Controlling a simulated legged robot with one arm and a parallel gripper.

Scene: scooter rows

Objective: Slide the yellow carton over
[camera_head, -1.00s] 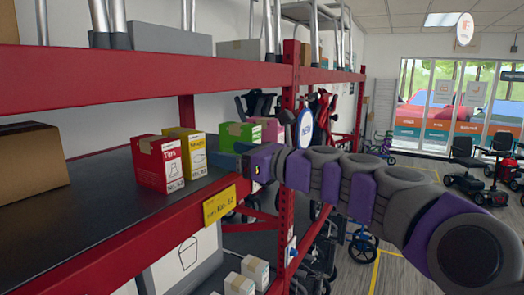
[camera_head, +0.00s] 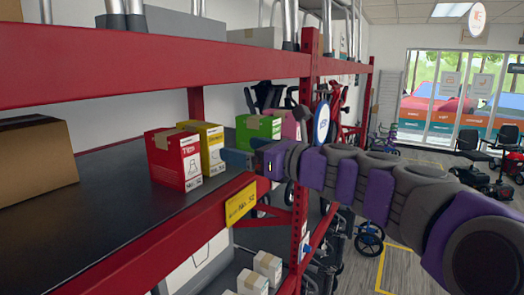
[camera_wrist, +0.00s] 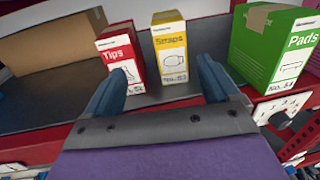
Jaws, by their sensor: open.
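The yellow carton (camera_head: 211,152) stands upright on the dark shelf, just behind and right of the red carton (camera_head: 174,160). In the wrist view the yellow carton (camera_wrist: 170,48), labelled Straps, stands between the red Tips carton (camera_wrist: 121,58) on the left and the green Pads carton (camera_wrist: 272,48) on the right. My gripper (camera_head: 236,158) reaches in from the right at the shelf's front edge. In the wrist view its two blue fingers (camera_wrist: 160,88) are spread wide and empty, with the yellow carton ahead between them. I cannot tell whether they touch any carton.
A brown box (camera_head: 36,160) sits at the shelf's left. The green carton (camera_head: 257,130) and a pink one (camera_head: 290,125) stand farther along. A red upright post (camera_head: 304,150) and a yellow shelf tag (camera_head: 241,204) are near my arm. Bare shelf lies in front of the brown box.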

